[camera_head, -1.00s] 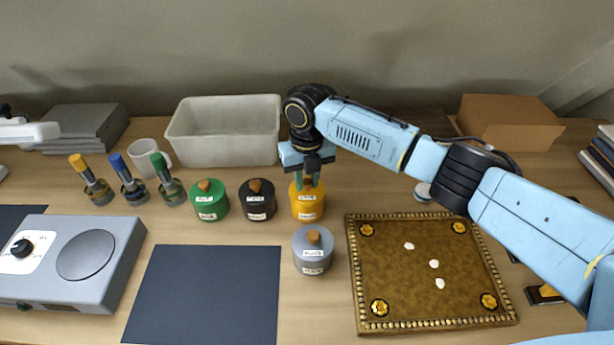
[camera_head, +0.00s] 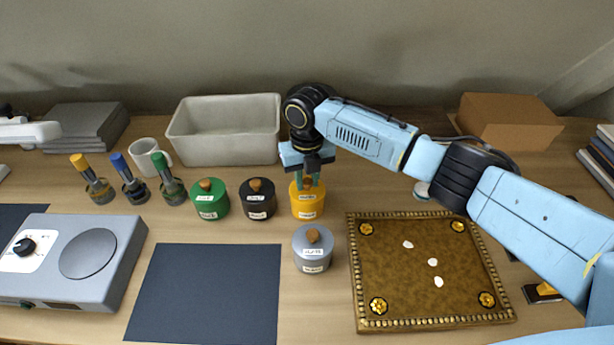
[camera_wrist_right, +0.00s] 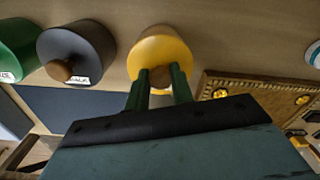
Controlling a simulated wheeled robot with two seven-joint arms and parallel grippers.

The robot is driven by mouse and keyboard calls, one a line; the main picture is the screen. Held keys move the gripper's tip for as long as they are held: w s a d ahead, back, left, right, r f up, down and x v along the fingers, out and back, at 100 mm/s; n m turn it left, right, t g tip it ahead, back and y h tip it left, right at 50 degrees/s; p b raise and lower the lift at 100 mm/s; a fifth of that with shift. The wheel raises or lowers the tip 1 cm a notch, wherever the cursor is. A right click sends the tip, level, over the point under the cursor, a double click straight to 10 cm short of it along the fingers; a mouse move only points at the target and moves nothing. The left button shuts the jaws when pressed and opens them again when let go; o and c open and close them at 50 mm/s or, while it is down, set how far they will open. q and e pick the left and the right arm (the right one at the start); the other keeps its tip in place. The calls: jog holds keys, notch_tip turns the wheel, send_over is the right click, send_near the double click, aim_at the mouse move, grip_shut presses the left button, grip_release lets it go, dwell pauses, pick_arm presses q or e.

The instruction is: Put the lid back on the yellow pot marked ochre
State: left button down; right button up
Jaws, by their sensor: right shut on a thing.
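The yellow pot (camera_head: 307,208) stands on the table right of the black pot, with a label on its front. Its yellow lid (camera_head: 295,189) is on top of it, looking level. My right gripper (camera_head: 308,181) reaches down from above and is shut on the lid's brown knob. In the right wrist view the two green fingers (camera_wrist_right: 160,80) stand either side of the knob, over the yellow lid (camera_wrist_right: 158,45). The gripper partly hides the knob and lid, so I cannot tell whether the lid is fully seated. My left gripper does not show.
A black pot (camera_head: 257,203) and a green pot (camera_head: 210,204) stand to the left, a grey pot (camera_head: 312,256) in front. A gilt-edged panel (camera_head: 358,300) lies right. A pale bin (camera_head: 225,150) stands behind. The dark mat (camera_head: 205,295) is clear.

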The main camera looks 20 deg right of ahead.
jog(key=o, duration=1.5)
jog(key=shift+r+p, duration=3.5)
jog(key=shift+r, duration=0.05)
jog(key=shift+f, duration=0.1)
jog(key=shift+c, duration=0.2)
grip_shut()
